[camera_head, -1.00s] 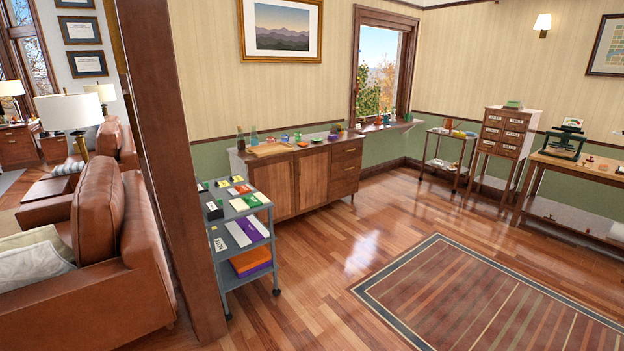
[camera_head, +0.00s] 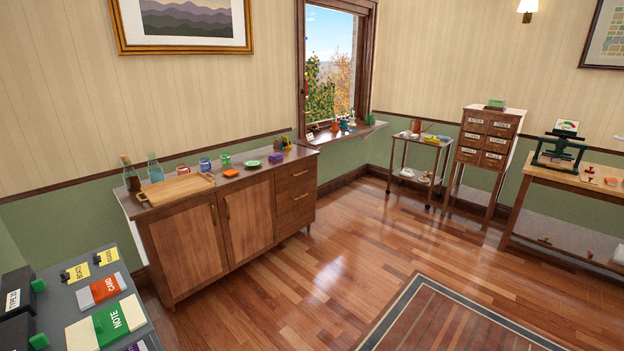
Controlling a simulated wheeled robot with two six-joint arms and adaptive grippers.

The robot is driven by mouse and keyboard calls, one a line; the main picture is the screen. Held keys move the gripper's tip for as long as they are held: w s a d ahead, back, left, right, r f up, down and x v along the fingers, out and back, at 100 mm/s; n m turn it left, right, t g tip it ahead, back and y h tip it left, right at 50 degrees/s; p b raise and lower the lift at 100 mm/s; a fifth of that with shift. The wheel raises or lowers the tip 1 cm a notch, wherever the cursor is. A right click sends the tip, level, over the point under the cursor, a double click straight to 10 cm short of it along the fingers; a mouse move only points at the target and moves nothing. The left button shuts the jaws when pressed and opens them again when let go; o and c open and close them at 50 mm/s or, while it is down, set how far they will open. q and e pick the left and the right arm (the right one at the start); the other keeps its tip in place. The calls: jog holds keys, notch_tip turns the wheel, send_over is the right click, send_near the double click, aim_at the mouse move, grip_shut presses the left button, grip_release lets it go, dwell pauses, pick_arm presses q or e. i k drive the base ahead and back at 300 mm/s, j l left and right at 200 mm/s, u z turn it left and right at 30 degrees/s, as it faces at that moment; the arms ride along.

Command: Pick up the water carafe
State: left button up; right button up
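Two glass bottles stand upright at the left end of the wooden sideboard's top. One is a clear, bluish carafe (camera_head: 155,168). The other is a dark brown-filled bottle (camera_head: 131,174) with a stopper, just left of it. A wooden tray (camera_head: 176,188) lies in front of them. The bluish carafe looks like the water carafe; no label is readable at this distance. Neither of my grippers is in view.
The sideboard (camera_head: 208,238) stands against the wall, with mugs and small items on its top. A grey cart (camera_head: 84,293) with labelled boxes fills the lower left. Open wooden floor (camera_head: 290,285) lies before the sideboard. A striped rug (camera_head: 430,325) is at the lower right.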

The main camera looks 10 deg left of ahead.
aim_at(154, 169)
jog(key=i+u, duration=0.1)
jog(key=i, duration=0.4)
jog(key=i+l, duration=0.15)
jog(key=i, duration=0.35)
jog(key=i+l+u, duration=0.15)
jog(key=i, duration=0.4)
jog(key=j, duration=0.05)
